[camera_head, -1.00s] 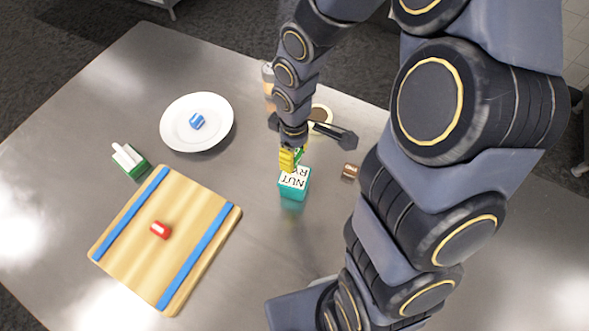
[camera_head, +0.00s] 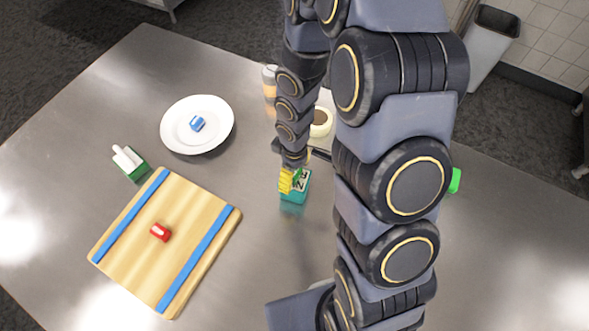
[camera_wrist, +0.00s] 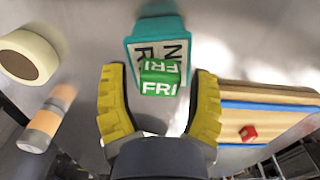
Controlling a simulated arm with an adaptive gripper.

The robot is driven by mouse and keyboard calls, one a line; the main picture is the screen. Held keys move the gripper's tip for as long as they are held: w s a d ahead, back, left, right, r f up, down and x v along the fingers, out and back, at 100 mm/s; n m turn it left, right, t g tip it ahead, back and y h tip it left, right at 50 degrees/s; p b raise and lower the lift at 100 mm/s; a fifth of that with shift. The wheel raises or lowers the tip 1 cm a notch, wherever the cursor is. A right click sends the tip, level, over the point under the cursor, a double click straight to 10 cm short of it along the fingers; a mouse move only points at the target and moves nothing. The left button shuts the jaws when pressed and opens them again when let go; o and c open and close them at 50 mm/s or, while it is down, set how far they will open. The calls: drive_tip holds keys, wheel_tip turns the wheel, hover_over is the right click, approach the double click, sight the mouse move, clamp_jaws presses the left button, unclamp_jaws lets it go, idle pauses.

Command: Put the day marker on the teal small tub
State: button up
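The day marker, a green block lettered FRI (camera_wrist: 160,78), appears to rest on the lid of the teal small tub (camera_wrist: 156,28) in the wrist view. The tub's white label is partly covered by it. The tub (camera_head: 294,196) stands on the table in the head view, partly behind my fingers. My gripper (camera_wrist: 160,75) has its yellow fingers spread on either side of the marker, with a visible gap on both sides. In the head view my gripper (camera_head: 286,181) is low at the tub's top, and the marker is mostly hidden there.
Left are a cutting board (camera_head: 150,250) with blue bands and a red block (camera_head: 160,232), a green-and-white item (camera_head: 129,162), and a plate (camera_head: 175,135) with a blue block (camera_head: 197,123). A bottle (camera_head: 269,82) and tape roll (camera_head: 320,122) stand behind. A bright green object (camera_head: 455,180) is right.

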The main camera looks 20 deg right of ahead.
idle(0.3)
wheel_tip(320, 180, up, 12)
drive_tip(key=s+r+m+g, duration=0.1)
drive_tip(key=s+r+m, duration=0.3)
drive_tip(key=s, duration=0.5)
drive_tip(key=s+r+m, duration=0.5)
drive_tip(key=s+r, duration=0.2)
drive_tip(key=s, duration=0.2)
drive_tip(key=shift+g, duration=0.4)
